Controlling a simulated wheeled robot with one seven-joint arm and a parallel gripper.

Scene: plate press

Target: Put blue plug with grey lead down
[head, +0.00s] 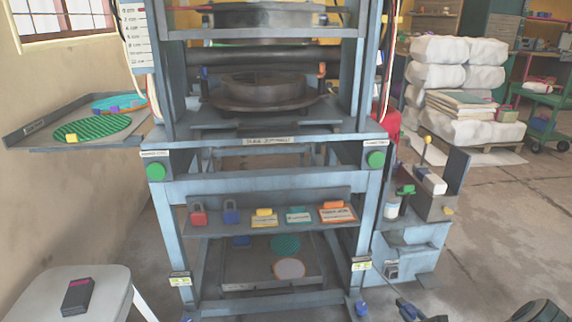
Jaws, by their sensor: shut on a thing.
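My gripper (404,303) shows only in part at the bottom edge, right of the press's front right leg. It is dark, low and small in view, and is shut. The contact between jaws and plug is too small to make out. I cannot tell the grey lead apart from the dark, thin shapes around my gripper.
The blue-grey press frame (270,188) fills the middle, its shelf (222,233) holding padlocks and tags. A grey stool (98,289) with a dark box (77,297) stands front left. A side unit (410,240) stands right of the press. Open floor (500,230) lies farther right.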

